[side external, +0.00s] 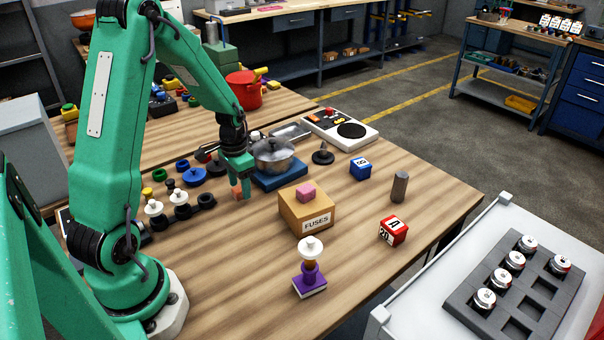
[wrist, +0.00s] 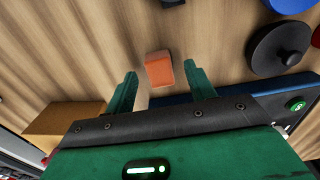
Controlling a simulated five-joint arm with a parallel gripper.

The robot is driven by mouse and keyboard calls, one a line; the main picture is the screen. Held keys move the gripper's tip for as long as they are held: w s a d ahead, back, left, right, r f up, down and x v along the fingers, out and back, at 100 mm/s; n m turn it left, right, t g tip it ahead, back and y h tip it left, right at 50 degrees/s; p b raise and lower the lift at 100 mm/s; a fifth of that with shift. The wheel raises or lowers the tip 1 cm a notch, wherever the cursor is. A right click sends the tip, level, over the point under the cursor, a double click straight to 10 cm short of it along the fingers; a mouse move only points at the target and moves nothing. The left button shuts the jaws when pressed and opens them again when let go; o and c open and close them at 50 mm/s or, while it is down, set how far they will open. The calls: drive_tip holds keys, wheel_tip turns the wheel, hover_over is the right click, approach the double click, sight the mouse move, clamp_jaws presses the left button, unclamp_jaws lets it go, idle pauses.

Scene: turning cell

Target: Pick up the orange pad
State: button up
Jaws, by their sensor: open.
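The orange pad (wrist: 159,69) is a small block in the wrist view, lying on the wooden table (wrist: 100,40). It shows between the two green fingertips of my gripper (wrist: 160,76), with a gap on each side. My gripper is open and holds nothing. In the side view my gripper (side external: 238,184) points down over the table, left of the pot. The orange pad (side external: 236,193) is partly hidden there by the fingers. I cannot tell how far the fingertips are above the table.
A pot (side external: 273,155) on a blue block stands just right of my gripper. A cardboard FUSES box (side external: 306,212) with a pink block on it is nearer the camera. Dark and blue discs (side external: 193,177) lie to the left.

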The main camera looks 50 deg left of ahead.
drive_tip(key=shift+f, duration=0.7)
drive_tip(key=c, duration=1)
drive_tip(key=shift+r, duration=0.15)
drive_tip(key=shift+c, duration=0.2)
drive_tip(key=shift+r, duration=0.8)
wheel_tip(320, 180, up, 2)
drive_tip(key=shift+r, duration=0.15)
drive_tip(key=d+r, duration=0.6)
drive_tip(key=d, duration=0.5)
drive_tip(key=shift+s+d+r, duration=0.15)
drive_tip(key=shift+d+r, duration=0.2)
drive_tip(key=shift+r, duration=0.05)
